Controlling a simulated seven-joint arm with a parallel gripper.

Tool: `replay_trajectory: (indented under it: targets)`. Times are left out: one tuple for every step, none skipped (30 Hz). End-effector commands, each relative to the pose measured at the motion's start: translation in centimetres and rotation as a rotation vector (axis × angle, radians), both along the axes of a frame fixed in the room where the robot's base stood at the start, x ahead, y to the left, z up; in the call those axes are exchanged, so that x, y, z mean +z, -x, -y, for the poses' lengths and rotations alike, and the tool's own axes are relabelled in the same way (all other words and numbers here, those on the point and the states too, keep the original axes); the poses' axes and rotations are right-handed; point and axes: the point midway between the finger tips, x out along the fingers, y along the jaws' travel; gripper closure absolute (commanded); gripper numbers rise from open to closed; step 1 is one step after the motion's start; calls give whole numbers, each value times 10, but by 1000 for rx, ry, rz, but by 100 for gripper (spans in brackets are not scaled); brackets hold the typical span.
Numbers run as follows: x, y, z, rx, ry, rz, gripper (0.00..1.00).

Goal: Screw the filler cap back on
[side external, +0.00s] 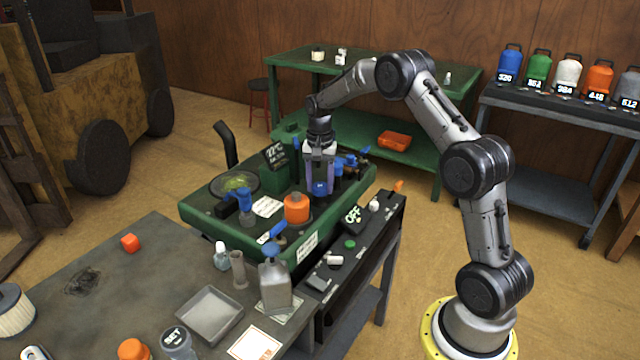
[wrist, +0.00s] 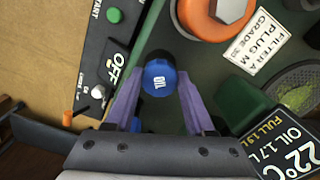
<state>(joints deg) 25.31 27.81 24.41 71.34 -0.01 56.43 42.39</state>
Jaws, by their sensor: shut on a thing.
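The blue cap marked OIL (wrist: 160,78) sits between the purple fingers of my gripper (wrist: 158,92) in the wrist view. In the side view my gripper (side external: 320,178) points down over the green mower deck (side external: 200,222), with the blue cap (side external: 320,188) low between its fingers. My gripper is shut on the cap. A dark round edge shows just beyond the cap in the wrist view. The filler opening is hidden, and I cannot tell whether the cap touches it.
An orange knob (side external: 296,208) stands on the deck, left of my gripper. A black panel (side external: 355,240) marked OFF runs along the near side. A display (wrist: 290,150) reads 22°C. A grey can (side external: 275,285) and a tray (side external: 209,314) stand on the front bench.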

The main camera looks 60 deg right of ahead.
Motion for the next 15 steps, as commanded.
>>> replay_trajectory:
  targets:
    - [-2, 1, -1, -3, -3, -3, 100]
    - [-2, 1, -1, -11, -3, -3, 100]
    - [-2, 1, -1, -33, -3, -3, 100]
    - [-2, 1, -1, -57, -3, -4, 100]
    - [-2, 0, -1, -87, -3, -4, 100]
    - [-2, 0, -1, -135, -3, -4, 100]
    - [-2, 0, -1, -173, -2, -4, 100]
    - [-2, 0, -1, -211, -2, -4, 100]
    - [-2, 0, -1, -262, -2, -4, 100]
    - [-2, 0, -1, -299, -2, -4, 100]
    - [-2, 0, -1, -336, -2, -4, 100]
    - [-2, -1, -1, -385, -2, -4, 100]
    - [-2, -1, -1, -419, -2, -4, 100]
    - [-2, -1, -1, -436, -2, -4, 100]
    - [-2, -1, -1, -434, -2, -4, 100]
